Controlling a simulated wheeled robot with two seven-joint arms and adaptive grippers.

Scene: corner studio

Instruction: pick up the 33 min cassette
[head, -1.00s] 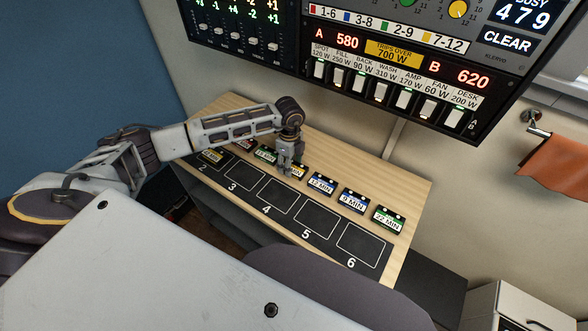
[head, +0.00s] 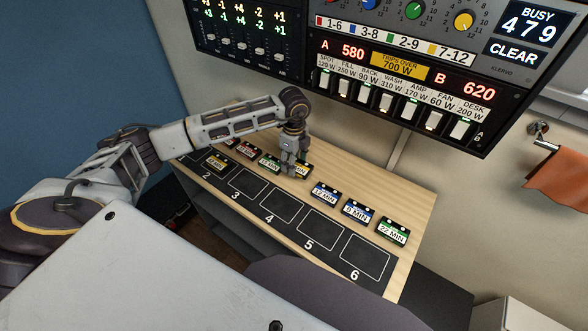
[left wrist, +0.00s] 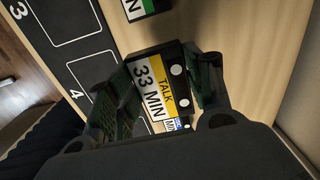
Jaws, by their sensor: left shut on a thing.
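The 33 min cassette (left wrist: 150,85) is black with a yellow and white label reading TALK 33 MIN. In the left wrist view it sits between the two fingers of my left gripper (left wrist: 163,92), which is shut on it. In the head view my left gripper (head: 291,172) points down over the cassette row, and the yellow-labelled cassette (head: 304,170) shows partly behind its fingers. The cassette looks slightly raised off the wooden top, though the gap is hard to judge. My right gripper is not in view.
Red, green and blue cassettes stand in the row, including the 12 min (head: 324,193), 9 min (head: 358,211) and 22 min (head: 392,232). A yellow-labelled cassette (head: 216,162) lies at slot 2 of the black numbered mat (head: 262,216). Slots 3 to 6 are empty. A control panel (head: 400,75) hangs above.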

